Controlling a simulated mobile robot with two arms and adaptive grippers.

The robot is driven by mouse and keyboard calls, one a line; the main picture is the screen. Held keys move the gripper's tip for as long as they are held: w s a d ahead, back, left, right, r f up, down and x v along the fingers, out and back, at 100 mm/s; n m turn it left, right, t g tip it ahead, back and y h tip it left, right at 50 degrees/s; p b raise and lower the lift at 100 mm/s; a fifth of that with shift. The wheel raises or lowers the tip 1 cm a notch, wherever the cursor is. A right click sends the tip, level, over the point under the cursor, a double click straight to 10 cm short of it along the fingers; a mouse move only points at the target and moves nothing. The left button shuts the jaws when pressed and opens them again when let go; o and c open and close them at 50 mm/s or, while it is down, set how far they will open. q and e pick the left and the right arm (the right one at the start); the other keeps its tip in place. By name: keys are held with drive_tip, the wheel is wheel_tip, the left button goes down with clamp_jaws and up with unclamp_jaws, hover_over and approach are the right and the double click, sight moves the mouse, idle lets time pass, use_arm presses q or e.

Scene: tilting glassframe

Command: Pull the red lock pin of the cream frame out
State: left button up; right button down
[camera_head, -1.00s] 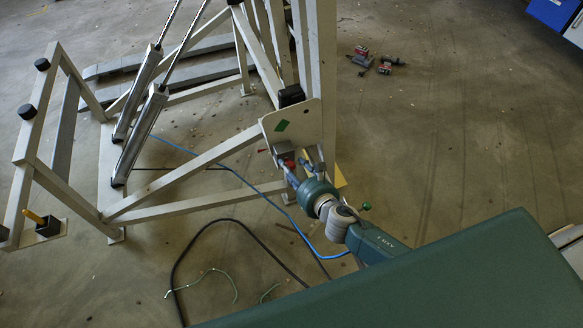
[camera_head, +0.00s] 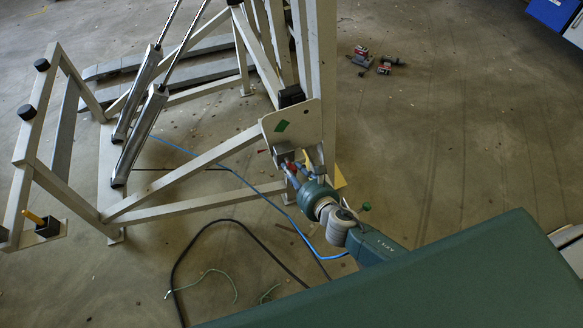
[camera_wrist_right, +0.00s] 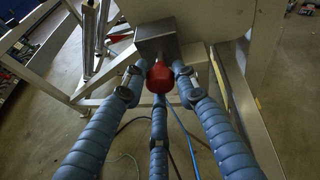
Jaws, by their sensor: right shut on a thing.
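The cream frame (camera_head: 160,197) stands at the left and centre of the head view, with a plate bearing a green mark (camera_head: 285,128). My right gripper (camera_head: 290,168) is at the metal block (camera_head: 284,154) below that plate. In the right wrist view, the red lock pin's round knob (camera_wrist_right: 160,77) sits between the blue fingers of my right gripper (camera_wrist_right: 160,84), just in front of the grey block (camera_wrist_right: 157,40). The fingers are shut on the knob. My left gripper is not in view.
A blue cable and a black cable (camera_head: 176,262) lie on the floor beside the frame. Two power tools (camera_head: 375,62) lie on the floor behind. A yellow-handled pin (camera_head: 35,217) sits at the frame's left foot.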

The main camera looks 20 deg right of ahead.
drive_tip(key=shift+s+f, duration=0.2)
drive_tip(key=shift+s, duration=0.55)
drive_tip(key=c, duration=1.8)
unclamp_jaws()
drive_tip(key=o, duration=0.4)
drive_tip(key=shift+s+r, duration=0.1)
drive_tip(key=shift+o, duration=0.2)
drive_tip(key=shift+d, duration=0.1)
drive_tip(key=v, duration=1.2)
